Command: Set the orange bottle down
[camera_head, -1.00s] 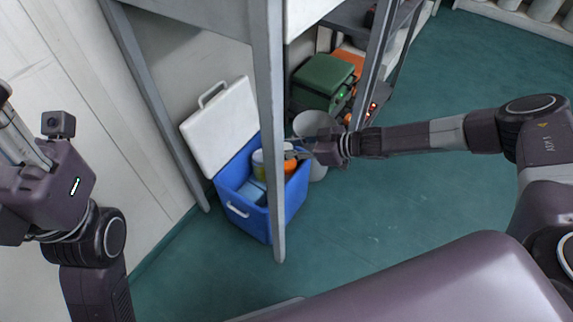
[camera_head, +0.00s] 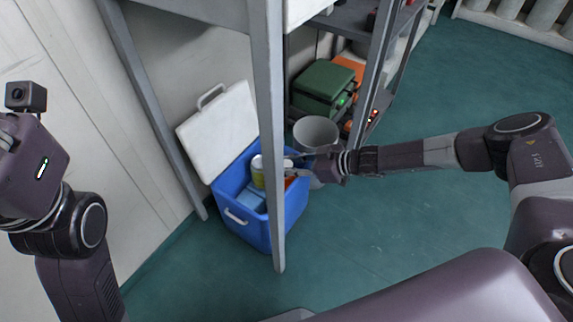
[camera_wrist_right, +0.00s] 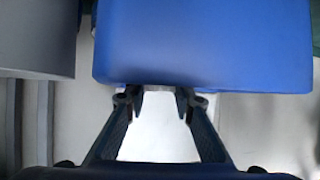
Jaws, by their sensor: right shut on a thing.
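The orange bottle (camera_head: 289,182) is mostly hidden in the head view; a small orange patch shows at the right side of the open blue cooler (camera_head: 240,222). My right gripper (camera_head: 298,174) is at the cooler's right rim and shut on the orange bottle. In the right wrist view its fingers (camera_wrist_right: 160,98) show below the blue cooler wall (camera_wrist_right: 205,45), with a pale surface between them; I cannot make out the bottle there. My left gripper (camera_head: 8,130) is at the left edge of the head view, its fingertips out of sight.
A yellowish white-capped bottle (camera_head: 257,172) and a light blue block (camera_head: 250,197) are inside the cooler. Its white lid (camera_head: 218,130) stands open. A grey post (camera_head: 271,130) crosses in front. A grey bucket (camera_head: 316,132) stands close behind my right gripper. The floor to the right is clear.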

